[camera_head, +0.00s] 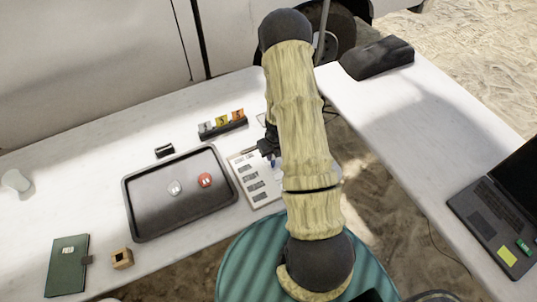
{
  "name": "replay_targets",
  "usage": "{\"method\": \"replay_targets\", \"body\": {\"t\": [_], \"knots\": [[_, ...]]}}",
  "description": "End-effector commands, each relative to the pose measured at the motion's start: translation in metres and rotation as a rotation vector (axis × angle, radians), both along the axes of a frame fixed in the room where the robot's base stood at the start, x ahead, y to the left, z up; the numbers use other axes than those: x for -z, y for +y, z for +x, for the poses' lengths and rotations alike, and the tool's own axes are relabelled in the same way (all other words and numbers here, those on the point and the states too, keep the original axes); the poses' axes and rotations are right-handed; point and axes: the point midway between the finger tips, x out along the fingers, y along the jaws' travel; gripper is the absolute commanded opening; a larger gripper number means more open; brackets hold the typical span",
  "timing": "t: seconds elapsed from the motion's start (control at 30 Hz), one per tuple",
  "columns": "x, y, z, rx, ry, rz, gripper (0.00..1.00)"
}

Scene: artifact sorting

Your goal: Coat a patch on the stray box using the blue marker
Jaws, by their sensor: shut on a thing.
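My gripper (270,150) shows as a dark shape at the left edge of my arm, above a pale board. It is shut on the blue marker (273,163), of which only a small blue part shows below the fingers. My arm hides the rest. A small tan box with a dark opening (122,259) sits at the front left of the table, well away from my gripper. I cannot tell whether it is the stray box.
A dark tray (133,205) holds a grey and a red round piece. The pale board (265,198) bears several grey labels. A small black block (164,151), a rack of coloured cards (222,127) and a green book (67,266) lie around. A laptop (500,210) stands right.

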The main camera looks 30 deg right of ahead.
Motion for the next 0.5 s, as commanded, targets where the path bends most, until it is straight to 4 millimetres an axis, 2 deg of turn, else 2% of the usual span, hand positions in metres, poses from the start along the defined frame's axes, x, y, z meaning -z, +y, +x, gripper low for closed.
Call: {"method": "replay_targets", "body": {"t": [0.37,0.5], "knots": [[0.003,-0.021,0.002,-0.012,0.0,0.001,0.0],[0.006,-0.01,0.001,-0.011,0.002,0.001,0.0]]}}
